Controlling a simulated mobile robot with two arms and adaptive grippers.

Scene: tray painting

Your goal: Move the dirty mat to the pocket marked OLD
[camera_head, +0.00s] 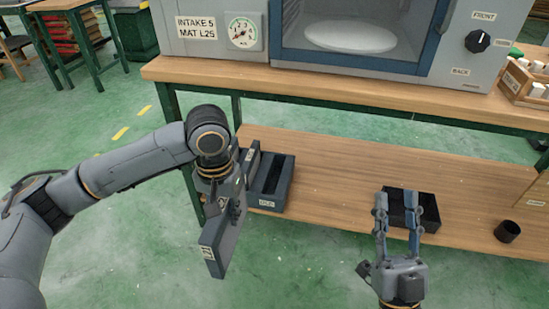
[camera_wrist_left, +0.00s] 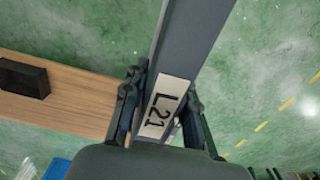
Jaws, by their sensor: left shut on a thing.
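My left gripper (camera_head: 234,206) is shut on a flat dark grey mat (camera_head: 222,248), held on edge in front of the lower shelf. In the left wrist view the mat (camera_wrist_left: 193,40) sits between the fingers (camera_wrist_left: 163,100), with a white label reading L21. No dirt is clear on the side I see. A dark pocket holder (camera_head: 284,187) stands on the shelf just right of the left gripper. Its narrow slot looks empty; its small front label (camera_head: 266,203) seems to read OLD but is blurred. My right gripper (camera_head: 396,202) is open and empty, its fingers apart.
A black open tray (camera_head: 428,212) lies on the wooden shelf (camera_head: 340,170) behind the right gripper. A small dark cup (camera_head: 507,232) stands far right. Above is a bench with an oven (camera_head: 350,60) and a sign reading INTAKE 5 MAT L25 (camera_head: 202,34). The shelf middle is clear.

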